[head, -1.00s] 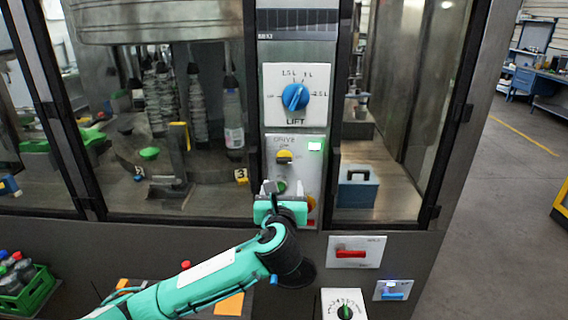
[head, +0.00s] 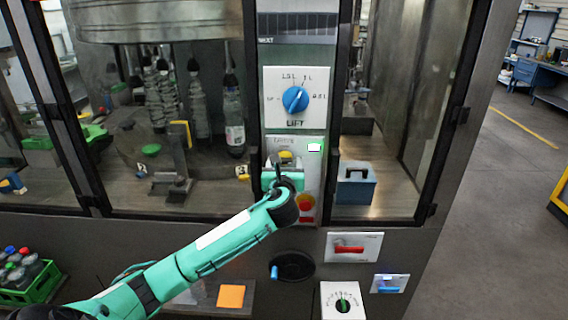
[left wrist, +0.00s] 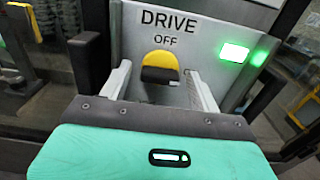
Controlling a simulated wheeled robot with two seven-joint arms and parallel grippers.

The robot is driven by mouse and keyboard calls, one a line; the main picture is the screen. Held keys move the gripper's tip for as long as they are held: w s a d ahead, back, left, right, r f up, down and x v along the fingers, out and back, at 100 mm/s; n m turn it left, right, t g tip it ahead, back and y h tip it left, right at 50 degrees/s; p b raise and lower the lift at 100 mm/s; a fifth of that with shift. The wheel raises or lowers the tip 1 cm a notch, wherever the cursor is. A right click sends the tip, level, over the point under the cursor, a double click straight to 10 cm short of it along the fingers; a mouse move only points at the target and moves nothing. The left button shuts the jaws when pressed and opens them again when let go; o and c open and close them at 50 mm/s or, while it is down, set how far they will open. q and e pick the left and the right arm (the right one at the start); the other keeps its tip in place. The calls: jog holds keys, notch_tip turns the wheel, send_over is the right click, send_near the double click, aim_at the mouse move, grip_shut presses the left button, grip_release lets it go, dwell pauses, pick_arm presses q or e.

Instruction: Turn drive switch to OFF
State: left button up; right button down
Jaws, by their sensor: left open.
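The drive switch (head: 286,156) is a yellow-topped knob on the DRIVE panel, below the blue LIFT dial (head: 295,99). In the left wrist view the drive switch (left wrist: 160,66) shows a yellow top and a dark front under the word OFF. My left gripper (head: 284,166) is at the switch, with its hand covering the lower part of the panel. In the left wrist view my left gripper (left wrist: 160,84) is open, one finger on each side of the switch. I cannot tell whether the fingers touch it. A green light (left wrist: 234,52) is lit on the panel. My right gripper is not in view.
Glass doors flank the panel. A green crate of bottles (head: 32,279) stands at lower left.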

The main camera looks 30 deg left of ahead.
pick_arm(q)
jog(key=c, duration=1)
